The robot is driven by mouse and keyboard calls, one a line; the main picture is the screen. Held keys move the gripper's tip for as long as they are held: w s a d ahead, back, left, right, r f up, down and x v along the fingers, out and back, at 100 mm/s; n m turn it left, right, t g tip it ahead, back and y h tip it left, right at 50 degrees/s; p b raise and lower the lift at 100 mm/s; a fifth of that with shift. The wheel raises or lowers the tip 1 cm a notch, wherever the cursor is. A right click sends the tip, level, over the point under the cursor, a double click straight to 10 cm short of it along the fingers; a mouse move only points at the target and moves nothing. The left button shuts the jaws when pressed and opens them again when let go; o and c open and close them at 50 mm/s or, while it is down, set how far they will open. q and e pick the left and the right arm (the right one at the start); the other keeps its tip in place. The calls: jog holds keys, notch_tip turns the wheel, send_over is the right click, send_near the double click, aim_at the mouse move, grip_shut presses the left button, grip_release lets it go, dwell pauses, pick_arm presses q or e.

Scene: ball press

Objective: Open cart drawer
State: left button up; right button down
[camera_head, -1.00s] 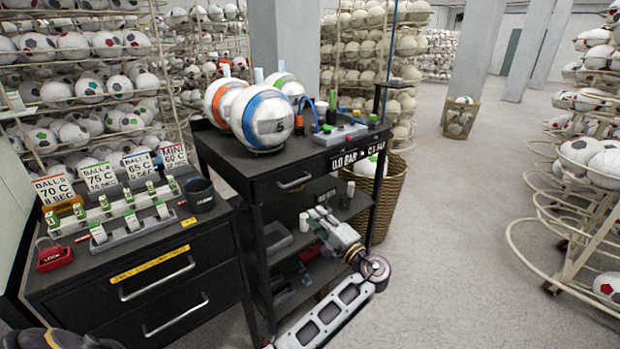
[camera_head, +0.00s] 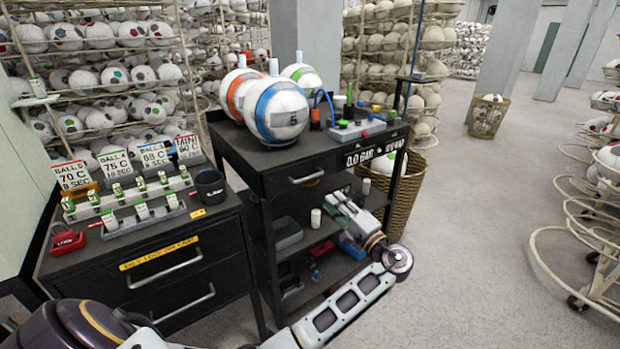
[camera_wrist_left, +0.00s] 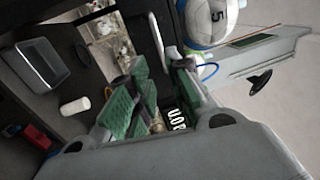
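The black cart (camera_head: 228,137) stands in the middle of the head view. Its top drawer (camera_head: 350,157) looks shut, with a silver bar handle (camera_head: 306,177) on its front. My left gripper (camera_head: 335,198) is in front of the cart, a little below and right of the handle, not touching it. In the left wrist view, its green-padded fingers (camera_wrist_left: 160,92) are apart with nothing held between them. The silver handle (camera_wrist_left: 156,36) shows beyond the fingers there. My right gripper is not in view.
Balls (camera_head: 277,112) and a tool tray (camera_head: 352,131) sit on the cart top. Lower shelves hold a grey bin (camera_head: 287,232) and a white cylinder (camera_head: 316,217). A black cabinet (camera_head: 130,255) stands left, a wicker basket (camera_head: 404,197) behind right.

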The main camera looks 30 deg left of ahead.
aim_at(310, 177)
pick_arm(q)
jog(key=shift+x, duration=6.7)
jog(key=shift+s+r, duration=0.1)
jog(key=shift+s, duration=0.05)
jog(key=shift+c, duration=0.4)
grip_shut()
